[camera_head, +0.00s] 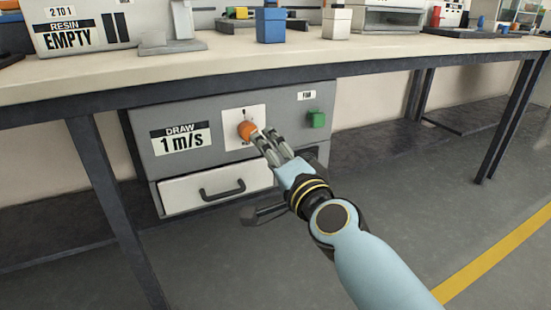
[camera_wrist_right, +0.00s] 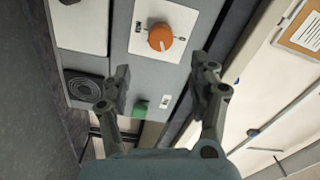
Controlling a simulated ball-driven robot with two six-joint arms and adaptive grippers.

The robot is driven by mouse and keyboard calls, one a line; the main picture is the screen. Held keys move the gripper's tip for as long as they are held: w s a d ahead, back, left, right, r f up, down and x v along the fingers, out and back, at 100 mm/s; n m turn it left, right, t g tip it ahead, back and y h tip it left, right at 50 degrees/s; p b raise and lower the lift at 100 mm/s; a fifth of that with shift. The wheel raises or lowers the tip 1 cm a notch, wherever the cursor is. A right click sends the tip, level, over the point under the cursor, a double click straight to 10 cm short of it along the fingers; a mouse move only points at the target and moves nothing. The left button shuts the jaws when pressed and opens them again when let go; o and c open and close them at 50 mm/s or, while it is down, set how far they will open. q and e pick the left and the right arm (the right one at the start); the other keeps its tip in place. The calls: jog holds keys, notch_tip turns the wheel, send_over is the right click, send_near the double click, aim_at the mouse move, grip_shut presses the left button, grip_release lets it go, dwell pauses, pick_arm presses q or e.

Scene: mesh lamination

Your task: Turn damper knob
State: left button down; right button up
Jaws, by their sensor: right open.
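The orange damper knob (camera_head: 246,131) sits on a white plate on the front of a grey cabinet (camera_head: 170,115) under the bench. My right gripper (camera_head: 264,139) is in front of it in the head view, its fingertips close to the knob. In the right wrist view the knob (camera_wrist_right: 161,37) shows ahead of and between the two fingers of my right gripper (camera_wrist_right: 164,82). The fingers stand apart with nothing between them, and there is a gap to the knob. My left gripper is in neither view.
A green button (camera_head: 316,119) is on the cabinet's right side, under a small label. A drawer (camera_head: 216,188) with a dark handle is below the knob. The bench top (camera_head: 200,64) overhangs the cabinet. Open floor lies to the right.

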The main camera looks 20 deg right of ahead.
jog(key=shift+s, duration=1.2)
jog(key=s+f+n+g+y, duration=0.3)
jog(key=s+f+n+g, duration=0.6)
jog(key=s+f, duration=0.9)
jog(key=s+d+f+n+g+h+p, duration=0.2)
jog(key=s+d+f+n+g+p, duration=0.25)
jog(key=s, duration=0.65)
jog(key=s+d+f+n+g+h+p, duration=0.15)
jog(key=s+d+f+g+p, duration=0.4)
jog(key=s, duration=0.55)
pick_arm(q)
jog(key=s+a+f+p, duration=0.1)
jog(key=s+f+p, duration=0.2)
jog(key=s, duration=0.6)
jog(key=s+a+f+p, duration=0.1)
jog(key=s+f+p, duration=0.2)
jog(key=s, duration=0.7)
jog(key=p, duration=0.2)
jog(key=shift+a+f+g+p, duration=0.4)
pick_arm(e)
jog(key=s+d+f+t+h, duration=0.1)
jog(key=s+f, duration=0.1)
jog(key=s, duration=1.1)
jog(key=shift+s+f, duration=0.35)
jog(key=shift+s, duration=0.05)
